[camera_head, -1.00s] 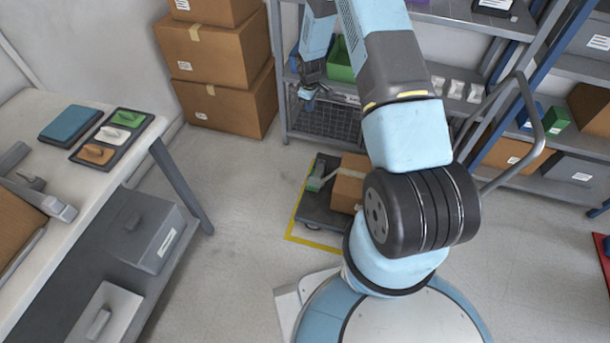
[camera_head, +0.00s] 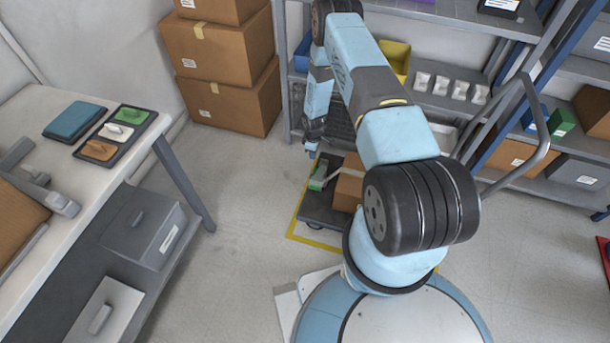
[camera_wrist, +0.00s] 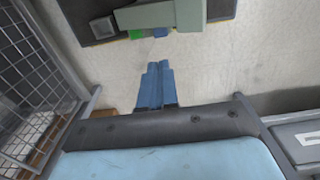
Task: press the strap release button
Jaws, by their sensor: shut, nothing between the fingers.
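A pale green strap buckle (camera_head: 318,177) sits on the left part of a dark cart (camera_head: 322,213) in the head view. A light strap (camera_head: 338,170) runs from it to a cardboard box (camera_head: 348,188) on the cart. My gripper (camera_head: 312,150) hangs just behind the buckle, apart from it in the picture. In the wrist view my gripper (camera_wrist: 156,68) is shut and empty. A grey-green part of the buckle (camera_wrist: 160,14) is beyond the fingertips, with a small bright green piece (camera_wrist: 136,34) at its edge. I cannot tell for certain which piece is the release button.
Yellow floor tape (camera_head: 312,242) borders the cart. Shelving (camera_head: 385,75) with bins stands close behind it, and a wire mesh (camera_wrist: 25,75) is at the left in the wrist view. Stacked boxes (camera_head: 225,80) and a bench (camera_head: 60,140) are left. Floor between is clear.

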